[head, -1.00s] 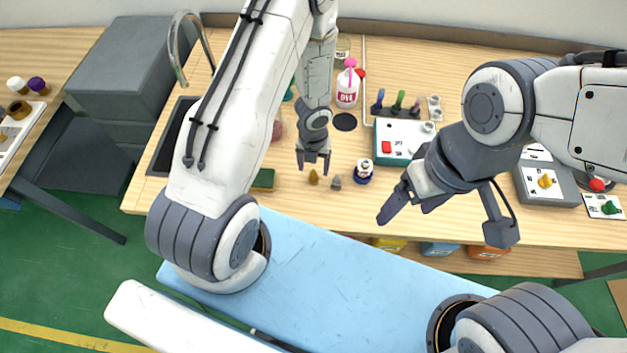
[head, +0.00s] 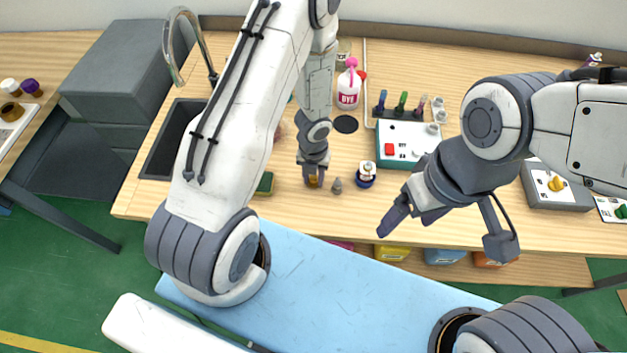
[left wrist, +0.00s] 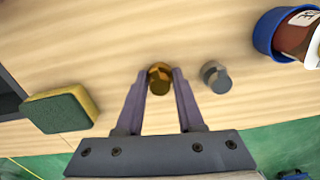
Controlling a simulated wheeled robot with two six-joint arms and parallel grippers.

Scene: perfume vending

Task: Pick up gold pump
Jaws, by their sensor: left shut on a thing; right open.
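The gold pump (left wrist: 159,79) stands on the wooden table near its front edge, between the two fingers of my left gripper (left wrist: 160,80) in the left wrist view. In the head view the gold pump (head: 313,182) is partly hidden by my left gripper (head: 314,178), which reaches down from above and is shut on it. A grey pump (head: 336,186) stands just to the right, apart from the fingers; it also shows in the left wrist view (left wrist: 216,77). My right gripper (head: 405,218) is open and empty above the table's front edge.
A green and yellow sponge (left wrist: 60,109) lies left of the gold pump. A bottle in a blue holder (head: 366,174) stands to the right. A white and teal device (head: 404,142), a pink-topped bottle (head: 349,90) and a sink (head: 172,140) are further back.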

